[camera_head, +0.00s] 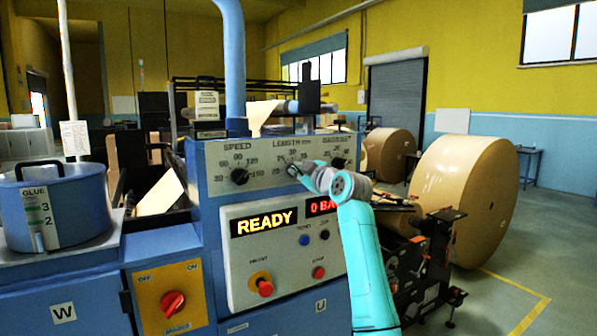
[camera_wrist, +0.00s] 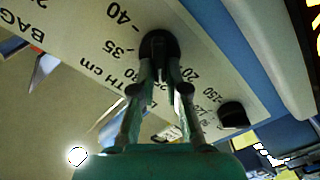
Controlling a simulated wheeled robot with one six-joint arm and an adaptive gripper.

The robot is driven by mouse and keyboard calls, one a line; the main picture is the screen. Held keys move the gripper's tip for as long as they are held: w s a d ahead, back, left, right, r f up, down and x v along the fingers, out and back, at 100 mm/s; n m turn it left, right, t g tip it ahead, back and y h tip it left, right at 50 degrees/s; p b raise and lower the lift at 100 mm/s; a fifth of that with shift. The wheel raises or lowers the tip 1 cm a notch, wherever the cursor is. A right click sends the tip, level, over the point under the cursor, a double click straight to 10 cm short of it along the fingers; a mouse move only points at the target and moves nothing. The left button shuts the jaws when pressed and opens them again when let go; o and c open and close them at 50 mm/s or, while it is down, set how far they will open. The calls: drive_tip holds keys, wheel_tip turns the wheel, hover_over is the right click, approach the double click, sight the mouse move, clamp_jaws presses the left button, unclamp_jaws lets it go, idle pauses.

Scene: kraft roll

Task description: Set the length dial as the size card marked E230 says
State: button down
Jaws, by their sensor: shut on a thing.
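The length dial is a dark round knob (camera_wrist: 159,46) on the pale scale plate, under the printed "LENGTH cm". In the wrist view my gripper (camera_wrist: 162,76) is shut on this knob, one finger on each side. The marks 40, 35 and 20 show around it; the fingers hide others, and I cannot tell where its pointer stands. In the head view my gripper (camera_head: 312,176) covers the dial below the scale (camera_head: 292,155). A paper card (camera_head: 74,138) hangs on a pole at left and another card (camera_head: 206,105) stands above the machine; neither has readable text.
The speed dial (camera_head: 239,176) is left of my gripper and the bags dial (camera_head: 339,163) close on its right. Below are a READY display (camera_head: 264,222), a red emergency knob (camera_head: 265,287) and small buttons. A glue pot (camera_head: 55,210) stands left, a large paper roll (camera_head: 470,195) right.

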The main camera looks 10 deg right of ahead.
drive_tip(key=c, duration=1.2)
unclamp_jaws()
drive_tip(key=v, duration=1.2)
